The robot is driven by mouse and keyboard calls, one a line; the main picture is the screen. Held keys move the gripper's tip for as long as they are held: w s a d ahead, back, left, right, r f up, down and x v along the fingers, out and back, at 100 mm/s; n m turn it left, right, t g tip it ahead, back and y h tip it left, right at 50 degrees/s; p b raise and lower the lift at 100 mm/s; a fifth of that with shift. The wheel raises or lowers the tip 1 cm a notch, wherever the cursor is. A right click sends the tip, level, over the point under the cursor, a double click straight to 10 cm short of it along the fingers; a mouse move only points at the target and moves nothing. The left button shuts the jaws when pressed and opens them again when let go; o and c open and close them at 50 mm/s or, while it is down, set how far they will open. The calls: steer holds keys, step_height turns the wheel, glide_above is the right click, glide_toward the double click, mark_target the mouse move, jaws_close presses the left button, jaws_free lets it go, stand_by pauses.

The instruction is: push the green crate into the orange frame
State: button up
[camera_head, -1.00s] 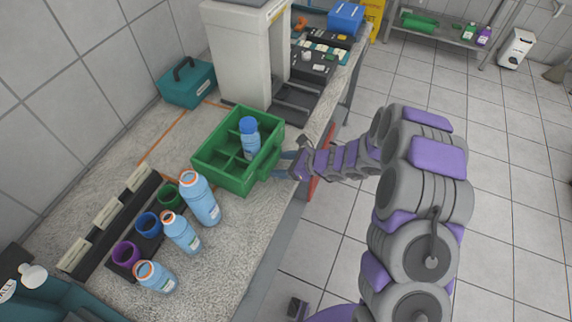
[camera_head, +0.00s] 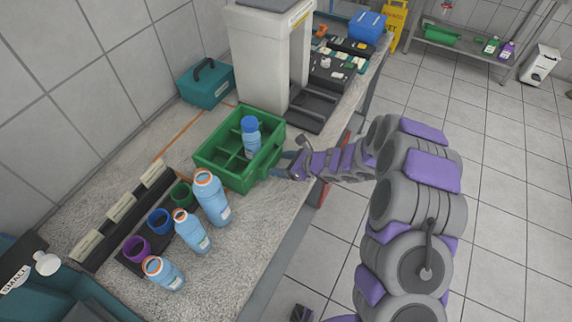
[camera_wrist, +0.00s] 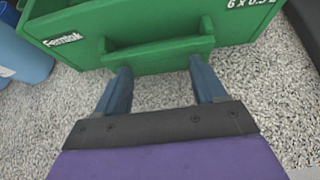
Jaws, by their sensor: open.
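In the head view my gripper (camera_head: 281,168) is at the crate's right side.
Several open blue bottles (camera_head: 212,198) and coloured cups (camera_head: 160,221) stand left of the crate, close by. A tall white machine (camera_head: 262,55) and a teal case (camera_head: 205,83) stand behind it. The bench's front edge runs below my arm.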

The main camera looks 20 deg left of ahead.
mark_target(266, 157)
steer(key=shift+a, duration=0.1)
stand_by(0.3)
steer(key=shift+w+a, duration=0.15)
steer(key=shift+a, duration=1.3)
steer(key=shift+w+a, duration=0.1)
steer(key=shift+a, duration=1.35)
steer(key=shift+w+a+p, duration=0.2)
steer(key=shift+a+p, duration=0.4)
steer(key=shift+a, duration=2.55)
steer(key=shift+w+a, duration=0.1)
steer(key=shift+a, duration=0.8)
steer(key=shift+p+v, duration=0.3)
steer(key=shift+v, duration=3.8)
